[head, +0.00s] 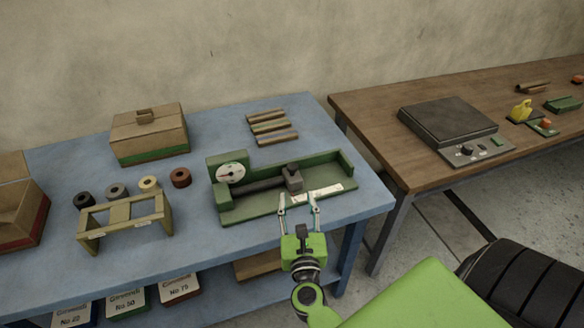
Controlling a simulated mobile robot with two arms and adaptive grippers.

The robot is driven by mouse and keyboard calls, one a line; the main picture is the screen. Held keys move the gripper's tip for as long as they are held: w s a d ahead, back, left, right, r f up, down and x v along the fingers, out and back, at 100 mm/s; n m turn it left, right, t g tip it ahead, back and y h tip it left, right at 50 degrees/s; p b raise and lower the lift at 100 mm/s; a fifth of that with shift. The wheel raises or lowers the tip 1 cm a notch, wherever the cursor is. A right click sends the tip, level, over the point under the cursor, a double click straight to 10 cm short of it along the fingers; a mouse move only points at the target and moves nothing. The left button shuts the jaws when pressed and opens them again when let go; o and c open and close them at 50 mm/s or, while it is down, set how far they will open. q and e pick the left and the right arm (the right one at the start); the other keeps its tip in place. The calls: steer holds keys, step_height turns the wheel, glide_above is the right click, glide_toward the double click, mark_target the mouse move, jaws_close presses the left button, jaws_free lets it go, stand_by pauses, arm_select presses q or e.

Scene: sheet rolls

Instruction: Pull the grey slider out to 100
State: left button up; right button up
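The grey slider (292,178) is a small block with a knob on a dark bar (258,187) inside the green measuring fixture (240,212). It sits right of the middle of the fixture. A round white dial (231,172) is at the fixture's left end. A pale scale strip (318,193) lies along the front right; its marks are too small to read. My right gripper (299,204) is open at the fixture's front edge, just in front of the slider, with its two fingers apart and nothing seen between them. My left gripper is not in view.
A wooden stand (125,213) and several small rolls (149,183) are left of the fixture. A lidded box (148,135) and several rods (270,127) lie behind it. A brown table (385,100) with a dark flat device (447,122) stands right, across a gap.

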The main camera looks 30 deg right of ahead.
mark_target(293, 171)
steer(key=p+x, duration=0.2)
steer(key=x, duration=1.1)
steer(key=shift+w+p, duration=0.15)
steer(key=shift+p, duration=0.2)
jaws_close()
